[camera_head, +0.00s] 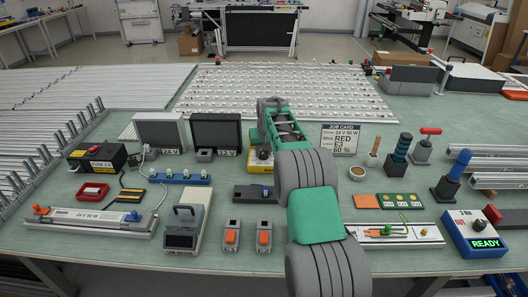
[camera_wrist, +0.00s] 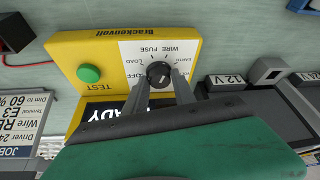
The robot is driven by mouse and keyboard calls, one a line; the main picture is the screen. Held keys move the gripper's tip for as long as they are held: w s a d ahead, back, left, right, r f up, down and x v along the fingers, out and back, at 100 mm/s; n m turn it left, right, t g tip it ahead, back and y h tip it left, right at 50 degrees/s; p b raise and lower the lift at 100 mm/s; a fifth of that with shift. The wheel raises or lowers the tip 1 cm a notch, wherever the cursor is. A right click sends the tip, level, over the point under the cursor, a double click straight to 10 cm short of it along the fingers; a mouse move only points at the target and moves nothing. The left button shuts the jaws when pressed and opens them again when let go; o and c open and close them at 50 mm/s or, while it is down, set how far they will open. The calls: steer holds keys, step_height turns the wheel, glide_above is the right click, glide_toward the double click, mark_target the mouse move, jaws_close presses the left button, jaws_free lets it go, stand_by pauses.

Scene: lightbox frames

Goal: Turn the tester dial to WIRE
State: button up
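The yellow Brackenvolt tester (camera_wrist: 75,50) fills the middle of the wrist view, its lettering upside down. Its round black dial (camera_wrist: 159,74) sits on a white panel with LOAD, OFF, FUSE, WIRE and EARTH around it. A small pale mark shows on the dial, but I cannot tell which word it points at. My gripper (camera_wrist: 160,84) has its two grey fingers apart, one on each side of the dial; firm contact is not visible. A green TEST button (camera_wrist: 89,73) is beside the dial. The display, ending in ADY, is partly hidden. In the head view my arm hides most of the tester (camera_head: 260,164).
Two monitors (camera_head: 160,131) marked 24 V and 12 V stand left of the tester. A job card (camera_head: 339,138) reading WIRE, RED stands to the right. A dark block (camera_head: 255,194) lies in front. A blue box (camera_head: 476,236) showing READY is at the right edge.

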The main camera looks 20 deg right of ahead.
mark_target(265, 163)
steer(key=o, duration=0.4)
steer(key=shift+c, duration=0.2)
steer(key=b+v, duration=0.1)
steer(key=v, duration=0.6)
steer(key=shift+r, duration=0.35)
steer(key=shift+s, duration=0.15)
steer(key=s+a+r+n, duration=0.1)
steer(key=s+a+r, duration=0.2)
steer(key=s+a, duration=0.35)
steer(key=s+a+r, duration=0.2)
steer(key=s+a, duration=0.1)
steer(key=s, duration=0.7)
steer(key=s+a+f, duration=0.2)
steer(key=s+f, duration=0.1)
steer(key=s, duration=0.8)
steer(key=s+a+f+n+g, duration=0.1)
steer(key=s+a+f, duration=0.2)
steer(key=s, duration=0.7)
steer(key=shift+s+a+f+y, duration=0.3)
steer(key=shift+s+f+y, duration=0.1)
steer(key=shift+f, duration=0.2)
